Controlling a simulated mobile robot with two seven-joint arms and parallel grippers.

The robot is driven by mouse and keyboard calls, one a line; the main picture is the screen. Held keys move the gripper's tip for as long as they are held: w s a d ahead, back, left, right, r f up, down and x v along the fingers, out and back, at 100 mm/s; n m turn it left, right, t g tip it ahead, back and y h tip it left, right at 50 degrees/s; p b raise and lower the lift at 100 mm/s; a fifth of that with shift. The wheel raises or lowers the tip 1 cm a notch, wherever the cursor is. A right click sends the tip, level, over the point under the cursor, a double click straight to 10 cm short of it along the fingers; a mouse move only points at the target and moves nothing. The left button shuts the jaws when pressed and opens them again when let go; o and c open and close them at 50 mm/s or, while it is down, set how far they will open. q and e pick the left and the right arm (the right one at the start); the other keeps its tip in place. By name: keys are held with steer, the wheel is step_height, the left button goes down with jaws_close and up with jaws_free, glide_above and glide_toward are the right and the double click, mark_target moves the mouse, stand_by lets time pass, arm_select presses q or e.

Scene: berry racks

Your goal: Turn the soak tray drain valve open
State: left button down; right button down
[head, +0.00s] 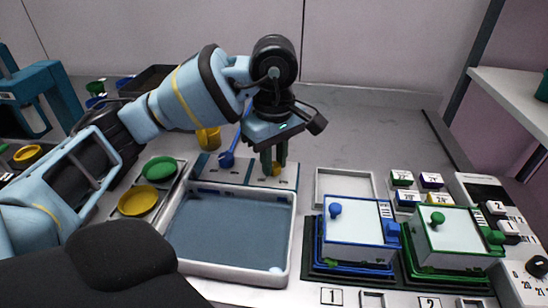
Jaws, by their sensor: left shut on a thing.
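The soak tray (178,222) is a pale-rimmed basin with a grey-blue inside, at the lower middle of the head view. My left gripper (274,160) points down over the right part of this panel. My right gripper is not in view.
Green (160,168) and yellow (138,201) round dishes lie left of the tray. A yellow cup (208,139) stands behind the panel. Blue-trimmed (355,222) and green-trimmed (452,240) boxes stand to the right. The counter behind my gripper is mostly clear.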

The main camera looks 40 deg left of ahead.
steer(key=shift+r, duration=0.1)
arm_select(q)
steer(key=shift+r+n+p, duration=0.1)
steer(key=shift+n+p, duration=0.4)
steer(key=shift+n, duration=0.5)
steer(key=n+p, duration=0.1)
steer(key=n, duration=0.2)
steer(key=shift+n+p, duration=0.3)
steer(key=n+p, duration=0.2)
steer(key=n, duration=0.2)
steer(key=shift+n, duration=0.3)
steer(key=n+p, duration=0.2)
steer(key=n, duration=0.3)
steer(key=shift+r+p, duration=0.1)
steer(key=shift+p, duration=0.3)
steer(key=shift+n+p, duration=0.55)
steer(key=shift+n, duration=0.65)
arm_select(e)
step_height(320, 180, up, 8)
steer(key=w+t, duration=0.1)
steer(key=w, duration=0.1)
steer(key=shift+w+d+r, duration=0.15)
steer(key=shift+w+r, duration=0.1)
arm_select(q)
steer(key=shift+f, duration=0.2)
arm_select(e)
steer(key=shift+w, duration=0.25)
